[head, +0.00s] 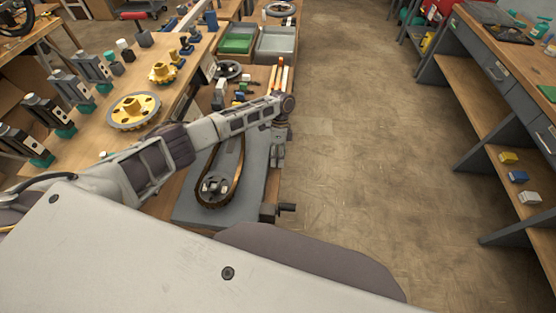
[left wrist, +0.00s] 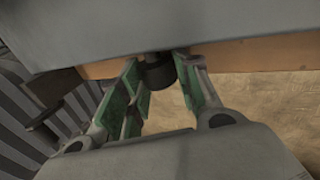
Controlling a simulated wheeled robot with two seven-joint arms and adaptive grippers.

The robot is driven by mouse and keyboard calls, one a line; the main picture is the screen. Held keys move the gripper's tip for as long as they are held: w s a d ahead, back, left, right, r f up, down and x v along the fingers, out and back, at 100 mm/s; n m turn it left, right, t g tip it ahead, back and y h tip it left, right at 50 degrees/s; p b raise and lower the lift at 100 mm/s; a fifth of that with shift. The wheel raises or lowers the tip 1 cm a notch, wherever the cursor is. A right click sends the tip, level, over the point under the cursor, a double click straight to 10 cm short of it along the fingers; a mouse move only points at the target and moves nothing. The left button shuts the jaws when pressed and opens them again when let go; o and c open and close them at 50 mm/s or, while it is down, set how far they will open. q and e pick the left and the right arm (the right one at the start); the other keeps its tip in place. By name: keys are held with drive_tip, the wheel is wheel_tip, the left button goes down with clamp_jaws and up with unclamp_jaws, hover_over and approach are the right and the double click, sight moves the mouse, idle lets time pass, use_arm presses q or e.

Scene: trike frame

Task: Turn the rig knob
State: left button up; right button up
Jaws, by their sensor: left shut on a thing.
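The rig is a grey plate (head: 188,212) on the bench with a belt loop (head: 238,170) on it. My left arm reaches over it, and my left gripper (head: 278,158) points down at the plate's right edge. In the left wrist view, the green-padded fingers of my left gripper (left wrist: 160,80) stand on either side of a dark round knob (left wrist: 158,74) below the grey plate edge, and the gripper is shut on it. The head view does not show the knob, and its turn angle cannot be told. My right gripper is not in view.
A dark crank handle (head: 287,207) sticks out at the plate's near right corner. Yellow gears (head: 135,110) and several dark parts stand on the left bench. Green and grey trays (head: 276,44) are at the back. The floor (head: 370,130) to the right is clear.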

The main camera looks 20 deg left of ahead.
use_arm(q)
drive_tip(key=o, duration=1)
drive_tip(key=shift+o, duration=0.2)
drive_tip(key=shift+r, duration=0.1)
drive_tip(key=v, duration=1.2)
drive_tip(key=shift+s, duration=0.1)
